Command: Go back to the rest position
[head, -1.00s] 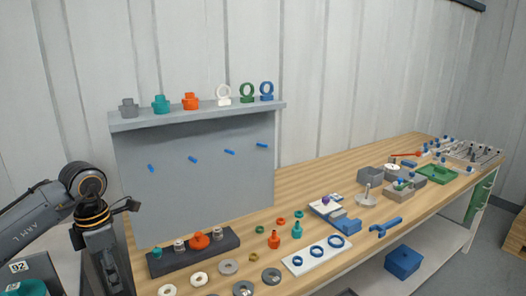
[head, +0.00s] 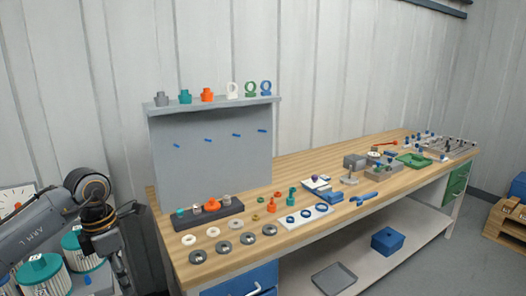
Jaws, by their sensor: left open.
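My left arm comes in from the left edge in the head view. My left gripper (head: 118,268) hangs downward, open and empty as far as it shows, left of the workbench's near end. It is in front of the white vessels with teal caps and apart from the bench. The fingertips are small and partly lost against the dark background. My right gripper is out of view.
The wooden workbench (head: 300,172) holds a grey pegboard (head: 215,165), several rings, a dark block (head: 228,218) with fittings and a white plate (head: 318,222). Vessels (head: 42,274) stand at lower left. A blue bin (head: 388,241) sits on the lower shelf.

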